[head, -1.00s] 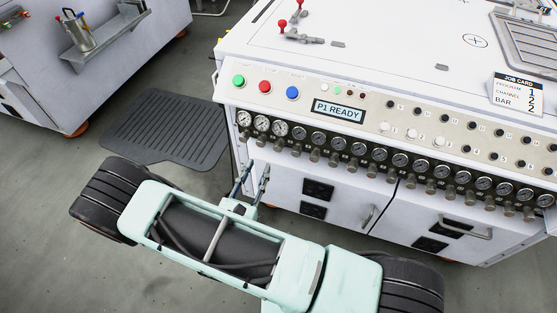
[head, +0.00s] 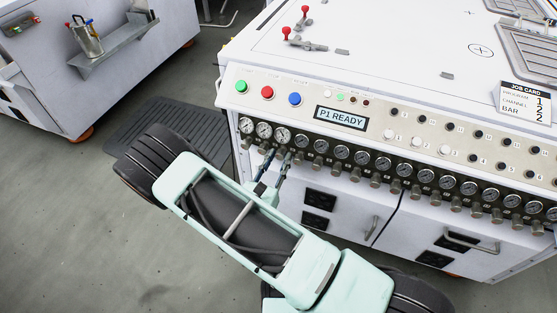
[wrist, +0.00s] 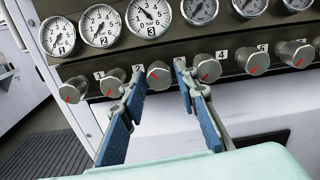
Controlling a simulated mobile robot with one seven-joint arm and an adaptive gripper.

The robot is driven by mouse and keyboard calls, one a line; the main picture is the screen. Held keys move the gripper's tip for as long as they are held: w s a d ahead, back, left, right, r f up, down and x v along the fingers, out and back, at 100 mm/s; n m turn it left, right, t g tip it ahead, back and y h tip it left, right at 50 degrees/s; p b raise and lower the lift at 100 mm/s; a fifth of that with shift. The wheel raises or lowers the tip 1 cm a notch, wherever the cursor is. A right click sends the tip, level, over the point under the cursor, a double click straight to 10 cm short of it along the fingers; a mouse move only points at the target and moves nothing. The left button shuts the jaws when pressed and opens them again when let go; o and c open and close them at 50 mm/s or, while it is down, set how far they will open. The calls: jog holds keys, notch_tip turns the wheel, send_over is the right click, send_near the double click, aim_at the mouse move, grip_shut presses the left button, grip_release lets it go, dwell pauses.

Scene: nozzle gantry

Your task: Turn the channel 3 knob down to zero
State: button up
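The knob (wrist: 158,75) below the gauge marked 3 (wrist: 150,18) sits between my fingers in the wrist view. It is a grey round knob with a red mark. A label 2 is at its upper left and a label 3 at its upper right. My gripper (wrist: 159,70) is open, with one fingertip on each side of this knob; I cannot tell whether either touches it. The gauge's needle points to the upper left. In the head view my gripper (head: 278,158) is at the left end of the knob row, and its fingers partly hide the knobs there.
Neighbouring knobs stand close on the left (wrist: 110,85) and right (wrist: 208,68). Green, red and blue buttons and a P1 READY display (head: 342,117) are above. A job card (head: 525,101) reads program 1, channel 2, bar 2. Cabinet doors with handles (head: 372,228) are below.

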jog(key=shift+w, duration=0.15)
jog(key=shift+c, duration=0.6)
grip_shut()
jog(key=shift+n, duration=0.3)
jog(key=n+p, duration=0.1)
jog(key=n, duration=0.1)
jog(key=shift+r+n+p, duration=0.15)
jog(key=shift+n+p, duration=0.15)
jog(key=shift+n, duration=0.1)
jog(key=n+p, duration=0.2)
jog(key=n, duration=0.3)
jog(key=n+p, duration=0.1)
jog(key=n, duration=0.4)
jog(key=shift+d+n, duration=0.1)
jog(key=shift+n, duration=0.3)
jog(key=n+p, duration=0.1)
jog(key=n, duration=0.4)
jog(key=shift+n, duration=0.3)
